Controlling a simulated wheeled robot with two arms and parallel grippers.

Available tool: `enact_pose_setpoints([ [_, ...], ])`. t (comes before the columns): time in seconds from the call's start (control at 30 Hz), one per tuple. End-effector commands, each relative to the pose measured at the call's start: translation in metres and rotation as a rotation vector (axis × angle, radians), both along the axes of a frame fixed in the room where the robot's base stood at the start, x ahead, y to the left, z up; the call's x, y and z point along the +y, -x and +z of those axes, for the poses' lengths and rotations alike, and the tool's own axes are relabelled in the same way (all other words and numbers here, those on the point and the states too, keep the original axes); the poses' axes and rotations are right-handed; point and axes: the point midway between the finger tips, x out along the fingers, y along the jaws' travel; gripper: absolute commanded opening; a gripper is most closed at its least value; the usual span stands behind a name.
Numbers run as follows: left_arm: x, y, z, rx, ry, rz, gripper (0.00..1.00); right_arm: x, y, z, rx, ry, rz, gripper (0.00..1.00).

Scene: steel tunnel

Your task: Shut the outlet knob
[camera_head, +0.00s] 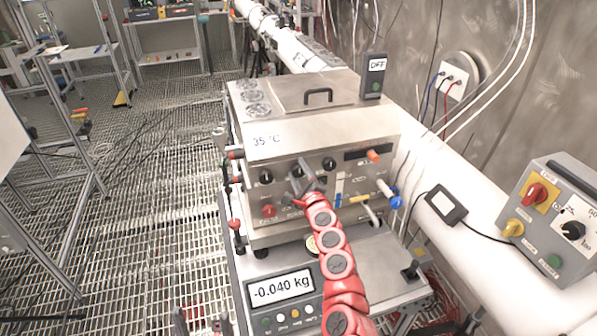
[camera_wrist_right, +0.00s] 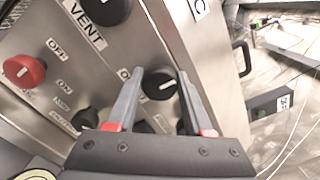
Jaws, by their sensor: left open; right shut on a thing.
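A steel machine (camera_head: 310,125) with a knob panel on its front stands in the middle of the head view. My right gripper (camera_head: 303,178), on the red arm, is at the panel's middle knob, which it mostly hides. In the right wrist view, the gripper's fingers (camera_wrist_right: 160,78) are on either side of a black knob (camera_wrist_right: 158,86) with a white pointer line, shut on it. The label beside this knob is mostly hidden; only an "O" shows. My left gripper (camera_head: 201,322) is open and empty at the bottom edge of the head view, well away from the panel.
A black knob labelled VENT (camera_wrist_right: 100,8) and a red knob (camera_wrist_right: 24,70) are near the held one. Coloured valve handles (camera_head: 388,195) stick out at the panel's right. A scale display (camera_head: 281,287) sits below. A grey control box (camera_head: 550,220) stands at right.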

Motion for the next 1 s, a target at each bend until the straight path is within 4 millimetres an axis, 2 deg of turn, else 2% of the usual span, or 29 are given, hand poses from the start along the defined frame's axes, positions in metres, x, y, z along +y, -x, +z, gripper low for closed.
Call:
enact_pose_setpoints([
  [0.37, 0.0000, -0.0001, 0.0000, 0.000, 0.000, 0.000, 0.81, -0.0005, -0.0001, -0.0008, 0.002, -0.006, -0.001, 0.00],
  [0.4, 0.0000, 0.0000, 0.0000, 0.000, 0.000, 0.000, 0.81, -0.0004, 0.0000, -0.0008, 0.002, -0.006, -0.001, 0.57],
  [0.53, 0.0000, 0.0000, 0.0001, 0.000, 0.000, 0.000, 0.81, -0.0003, 0.0000, -0.0006, 0.002, -0.005, -0.001, 0.80],
  [0.87, 0.0000, 0.0000, 0.0000, 0.000, 0.000, 0.000, 0.81, 0.0001, 0.0008, -0.0001, 0.001, -0.005, 0.001, 0.81],
  [1.0, 0.0000, -0.0001, -0.0008, 0.000, 0.000, 0.000, 0.81, 0.0009, 0.0068, 0.0012, -0.002, -0.008, 0.004, 0.81],
])
